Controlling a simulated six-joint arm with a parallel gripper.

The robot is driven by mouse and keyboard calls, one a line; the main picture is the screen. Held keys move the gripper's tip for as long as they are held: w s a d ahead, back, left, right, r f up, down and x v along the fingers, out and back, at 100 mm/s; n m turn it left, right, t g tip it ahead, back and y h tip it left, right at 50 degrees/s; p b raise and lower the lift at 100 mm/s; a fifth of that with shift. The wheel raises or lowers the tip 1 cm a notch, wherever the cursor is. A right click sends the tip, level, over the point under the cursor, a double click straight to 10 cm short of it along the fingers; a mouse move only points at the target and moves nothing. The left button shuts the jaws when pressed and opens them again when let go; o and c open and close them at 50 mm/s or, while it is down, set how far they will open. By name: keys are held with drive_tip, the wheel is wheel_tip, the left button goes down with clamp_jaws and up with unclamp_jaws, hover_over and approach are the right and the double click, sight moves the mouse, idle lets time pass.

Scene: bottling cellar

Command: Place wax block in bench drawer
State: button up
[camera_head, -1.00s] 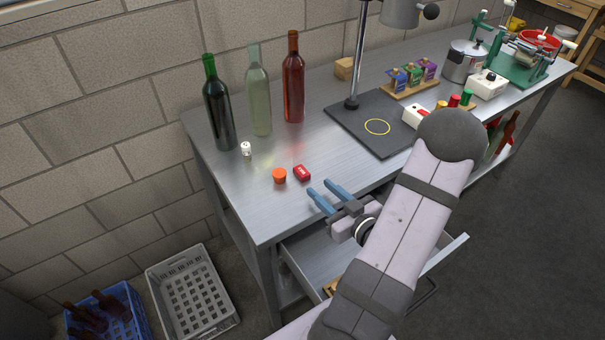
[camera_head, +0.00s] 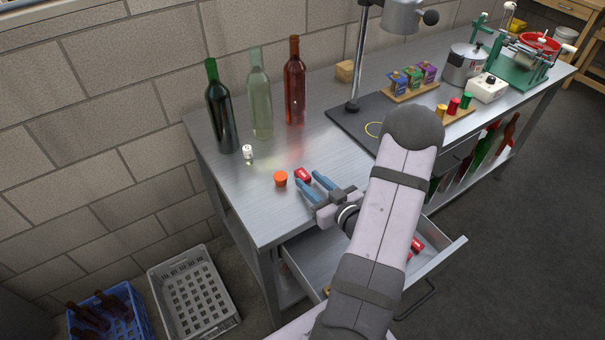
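The small red block (camera_head: 302,174) with a white mark, which looks like the wax block, lies on the steel bench top near its front left. My gripper (camera_head: 310,181) is open, with its two blue fingers apart and pointing at the block. The fingertips are very near the block's front side; I cannot tell whether they touch it. The bench drawer (camera_head: 308,257) stands pulled out below the bench edge. My arm hides part of its inside. A red item (camera_head: 416,244) shows in its right part, and something tan shows at its front left.
An orange cap-like piece (camera_head: 280,179) sits just left of the block. A small white piece (camera_head: 248,151) and a dark green bottle (camera_head: 221,112), a clear bottle (camera_head: 259,98) and a red bottle (camera_head: 294,84) stand further back. A dark mat (camera_head: 350,122) lies to the right.

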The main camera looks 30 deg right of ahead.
sight(306, 178)
drive_tip(key=shift+w+f, duration=0.15)
drive_tip(key=shift+w, duration=0.55)
drive_tip(key=shift+w+f, duration=0.1)
drive_tip(key=shift+w, duration=0.6)
clamp_jaws()
drive_tip(key=shift+r, duration=0.15)
wheel_tip(306, 178, up, 11)
drive_tip(key=p, duration=0.1)
idle(1.1)
